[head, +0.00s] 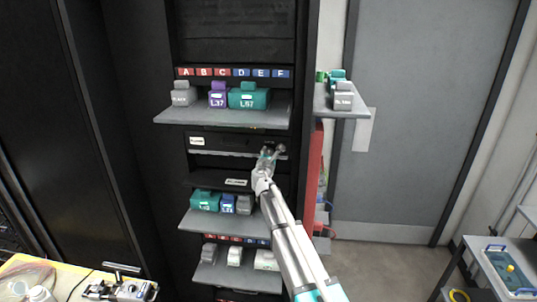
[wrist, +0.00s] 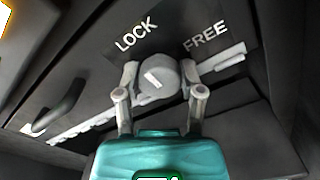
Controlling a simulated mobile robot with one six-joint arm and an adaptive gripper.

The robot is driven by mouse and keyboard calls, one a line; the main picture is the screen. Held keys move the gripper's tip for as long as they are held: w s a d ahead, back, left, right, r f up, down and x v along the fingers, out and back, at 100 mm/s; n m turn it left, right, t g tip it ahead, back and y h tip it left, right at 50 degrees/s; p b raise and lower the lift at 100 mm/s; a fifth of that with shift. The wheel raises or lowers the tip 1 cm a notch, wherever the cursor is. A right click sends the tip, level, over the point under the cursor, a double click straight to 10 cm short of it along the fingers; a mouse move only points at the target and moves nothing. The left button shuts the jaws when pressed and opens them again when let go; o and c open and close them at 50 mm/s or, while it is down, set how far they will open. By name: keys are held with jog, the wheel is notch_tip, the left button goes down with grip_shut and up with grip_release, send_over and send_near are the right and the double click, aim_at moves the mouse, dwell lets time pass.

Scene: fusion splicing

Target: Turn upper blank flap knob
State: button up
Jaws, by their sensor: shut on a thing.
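The flap knob (wrist: 158,76) is a round grey knob with a light mark on its face, on a dark panel in the wrist view. The words LOCK and FREE are printed above it, to its left and right. My gripper (wrist: 158,88) has a finger on each side of the knob and is shut on it. In the head view my gripper (head: 268,155) reaches the upper dark flap (head: 225,142) of the rack, at its right part. The knob is too small to make out there.
A grey shelf (head: 222,116) with labelled modules sticks out above my gripper, and another shelf (head: 215,224) with modules sticks out below. A side shelf (head: 350,110) stands to the right. A dark handle (wrist: 62,108) is left of the knob in the wrist view.

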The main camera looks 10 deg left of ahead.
jog(key=o, duration=1.2)
jog(key=shift+c, duration=0.2)
jog(key=shift+s, duration=0.1)
jog(key=s, duration=1.1)
jog(key=shift+s+a, duration=0.2)
jog(key=shift+s, duration=0.15)
jog(key=shift+s+f, duration=0.1)
